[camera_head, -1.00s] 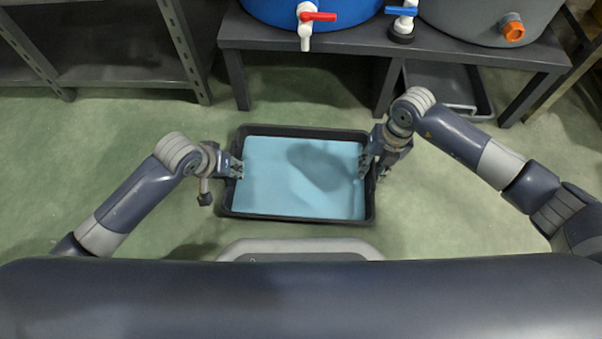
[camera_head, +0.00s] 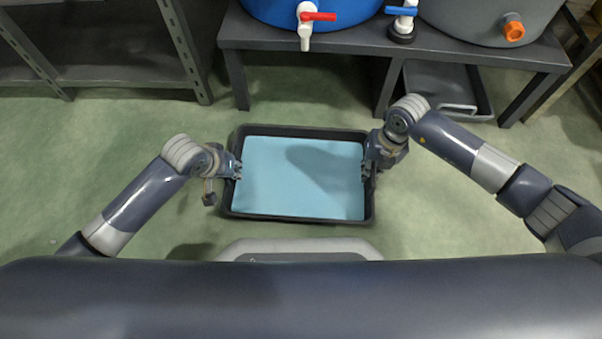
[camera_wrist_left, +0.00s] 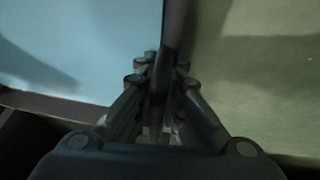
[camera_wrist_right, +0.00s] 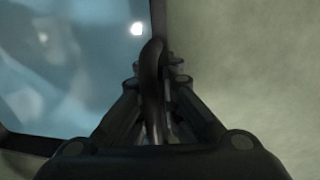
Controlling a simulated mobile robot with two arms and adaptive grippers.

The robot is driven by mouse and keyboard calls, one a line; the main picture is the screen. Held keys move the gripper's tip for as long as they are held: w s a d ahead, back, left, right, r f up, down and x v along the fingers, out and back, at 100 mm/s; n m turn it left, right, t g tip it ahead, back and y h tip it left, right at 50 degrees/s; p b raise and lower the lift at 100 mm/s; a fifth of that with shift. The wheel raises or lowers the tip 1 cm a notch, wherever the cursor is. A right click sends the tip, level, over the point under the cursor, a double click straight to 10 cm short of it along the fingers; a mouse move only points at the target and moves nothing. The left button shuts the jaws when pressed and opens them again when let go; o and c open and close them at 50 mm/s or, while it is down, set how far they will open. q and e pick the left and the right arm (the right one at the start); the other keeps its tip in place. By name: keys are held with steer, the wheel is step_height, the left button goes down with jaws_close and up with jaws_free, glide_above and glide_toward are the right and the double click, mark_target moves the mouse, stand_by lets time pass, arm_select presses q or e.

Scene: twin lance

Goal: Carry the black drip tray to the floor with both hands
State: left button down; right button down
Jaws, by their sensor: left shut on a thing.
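The black drip tray (camera_head: 300,216) is in the middle of the head view, roughly level and holding light blue liquid (camera_head: 295,180). I cannot tell whether it touches the floor (camera_head: 440,215) or hangs just above it. My left gripper (camera_head: 236,170) is at the tray's left side, shut on its rim; the left wrist view shows the rim (camera_wrist_left: 175,25) between the fingers. My right gripper (camera_head: 369,170) is at the right side; in the right wrist view its fingers close around the rim (camera_wrist_right: 152,60). The fingertips are partly hidden by the rim.
A dark bench (camera_head: 330,42) stands behind the tray, bearing a blue barrel (camera_head: 345,10) and a grey barrel (camera_head: 470,20) with taps. Another dark tray (camera_head: 435,80) lies beneath it. Metal shelving (camera_head: 115,60) is at the back left. Green floor is clear on both sides.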

arm_select(q)
steer(key=shift+a+r, duration=0.15)
steer(key=shift+a, duration=0.05)
arm_select(e)
steer(key=shift+w+d+r, duration=0.1)
steer(key=shift+d+r, duration=0.05)
steer(key=shift+d, duration=0.05)
